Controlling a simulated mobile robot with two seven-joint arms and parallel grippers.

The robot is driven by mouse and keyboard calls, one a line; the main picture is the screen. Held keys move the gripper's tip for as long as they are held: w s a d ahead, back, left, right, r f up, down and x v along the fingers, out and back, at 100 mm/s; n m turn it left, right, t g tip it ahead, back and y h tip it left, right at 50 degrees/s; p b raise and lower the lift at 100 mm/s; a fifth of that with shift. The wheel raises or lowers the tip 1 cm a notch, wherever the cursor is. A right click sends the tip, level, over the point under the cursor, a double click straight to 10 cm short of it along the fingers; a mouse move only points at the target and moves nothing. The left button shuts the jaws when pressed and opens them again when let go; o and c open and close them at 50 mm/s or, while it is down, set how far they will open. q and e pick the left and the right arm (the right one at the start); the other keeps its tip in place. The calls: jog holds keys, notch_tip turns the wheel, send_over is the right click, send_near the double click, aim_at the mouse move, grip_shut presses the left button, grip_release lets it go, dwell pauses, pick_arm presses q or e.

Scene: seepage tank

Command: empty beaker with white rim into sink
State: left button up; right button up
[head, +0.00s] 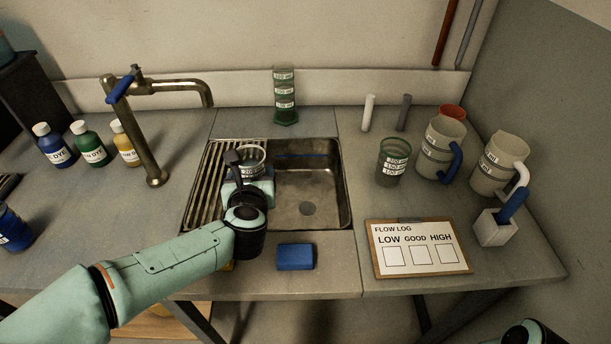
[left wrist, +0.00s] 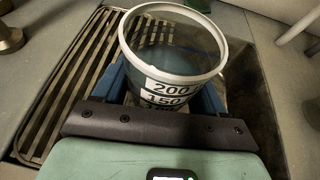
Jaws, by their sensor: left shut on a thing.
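The beaker with the white rim (head: 253,158) is a clear cup with black-and-white 200, 150 and 100 labels. It also shows in the left wrist view (left wrist: 172,62). My left gripper (head: 249,186) is shut on it, with blue fingers on either side. The beaker looks roughly upright, above the slatted rack near the divide with the open basin. Its lower part is hidden by the gripper, and I cannot tell how much liquid it holds. The sink (head: 325,205) has a steel basin with a round drain. My right gripper is not in view.
A brass tap (head: 150,150) stands left of the sink, with dye bottles (head: 88,145) beyond. A green cylinder (head: 285,95) stands behind it. A blue sponge (head: 295,257) lies in front. A green beaker (head: 393,162), jugs (head: 440,150) and flow log board (head: 421,248) are right.

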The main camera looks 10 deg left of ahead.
pick_arm(q)
jog(key=shift+w+d+r, duration=0.1)
jog(key=shift+d, duration=0.05)
jog(key=shift+w+d+r+m+g+y, duration=0.25)
jog(key=shift+d+r+m+g+y, duration=0.15)
jog(key=shift+m, duration=0.25)
jog(key=shift+w+d+r+m+g+y, duration=0.25)
jog(key=shift+m+g+y, duration=0.15)
jog(key=shift+m, duration=0.25)
jog(key=shift+w+d+f+m+g+y, duration=0.35)
jog(key=shift+d+f+m+g+y, duration=0.2)
jog(key=shift+m+y, duration=0.2)
jog(key=shift+w+d+f+m, duration=0.1)
jog(key=shift+w+d+m, duration=0.05)
jog(key=shift+m, duration=0.1)
jog(key=shift+d+r+m+g+y, duration=0.1)
jog(key=shift+r+m+g+y, duration=0.25)
jog(key=shift+r+m+y, duration=0.1)
jog(key=shift+f+m+y, duration=0.2)
jog(key=shift+m+y, duration=0.2)
jog(key=shift+m, duration=0.15)
dwell(0.7)
jog(key=shift+r+m+g+y, duration=0.45)
jog(key=shift+m+g+y, duration=0.05)
dwell(1.2)
jog(key=shift+f+m+y, duration=0.2)
jog(key=shift+m+y, duration=0.2)
jog(key=shift+m, duration=0.1)
dwell(1.1)
